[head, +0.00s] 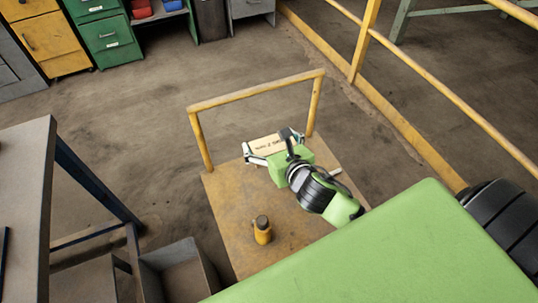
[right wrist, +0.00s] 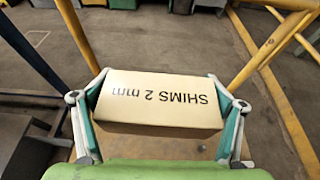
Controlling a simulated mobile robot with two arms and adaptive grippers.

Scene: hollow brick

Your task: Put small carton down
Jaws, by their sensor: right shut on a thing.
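The small carton (head: 266,145) is a pale box, and in the right wrist view its face (right wrist: 158,100) reads "SHIMS 2 mm", upside down. My right gripper (head: 272,149) is shut on it, with one finger at each end. In the head view the carton appears over the far part of the yellow cart's deck (head: 228,215), near the upright handle frame (head: 255,90). I cannot tell whether its underside touches the deck. My left gripper is not in view.
A small orange-yellow object with a dark top (head: 262,231) stands on the deck's near part. A grey table (head: 35,190) and an open grey bin (head: 180,270) are at left. Yellow railing (head: 445,95) runs along the right. Cabinets (head: 105,35) line the back; the floor between is clear.

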